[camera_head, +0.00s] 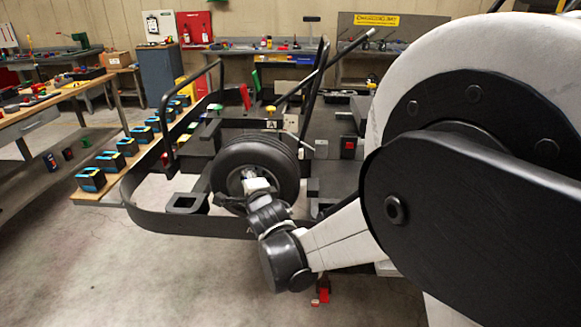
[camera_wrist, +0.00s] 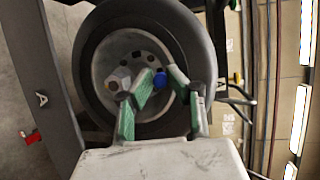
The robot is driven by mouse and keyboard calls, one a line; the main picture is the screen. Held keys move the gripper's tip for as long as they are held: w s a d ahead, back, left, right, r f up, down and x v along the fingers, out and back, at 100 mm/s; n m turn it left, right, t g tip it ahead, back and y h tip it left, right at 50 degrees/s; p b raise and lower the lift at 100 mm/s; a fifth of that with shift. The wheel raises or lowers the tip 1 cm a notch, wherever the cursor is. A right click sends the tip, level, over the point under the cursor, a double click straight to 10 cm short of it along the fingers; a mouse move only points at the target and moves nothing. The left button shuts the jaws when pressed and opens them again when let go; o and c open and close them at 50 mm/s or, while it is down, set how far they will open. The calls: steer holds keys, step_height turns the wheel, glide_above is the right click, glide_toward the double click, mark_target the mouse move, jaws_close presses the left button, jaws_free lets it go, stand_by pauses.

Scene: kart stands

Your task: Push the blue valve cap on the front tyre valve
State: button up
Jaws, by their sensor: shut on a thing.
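The blue valve cap (camera_wrist: 160,80) sits between my fingertips in the wrist view, in front of the wheel's grey rim (camera_wrist: 104,62). My gripper (camera_wrist: 159,77) has green finger pads and is shut on the cap. The black front tyre (camera_wrist: 88,80) surrounds the rim. In the head view the same tyre (camera_head: 283,165) stands upright on the kart, and my gripper (camera_head: 248,181) reaches to its hub side. The cap is too small to make out there. The valve stem is hidden, and I cannot tell whether the cap touches it.
The black kart bumper (camera_head: 180,222) curves around the wheel's left and front. A row of blue and black boxes (camera_head: 110,160) lies left of the kart. A workbench (camera_head: 60,97) stands at the left. Bare floor (camera_head: 160,280) is free in front.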

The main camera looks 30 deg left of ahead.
steer(key=shift+w+a+f+b, duration=0.15)
steer(key=shift+w+a+b, duration=0.15)
steer(key=shift+w, duration=0.45)
steer(key=o, duration=0.8)
steer(key=v, duration=0.7)
steer(key=shift+s+d, duration=0.15)
steer(key=shift+d, duration=0.05)
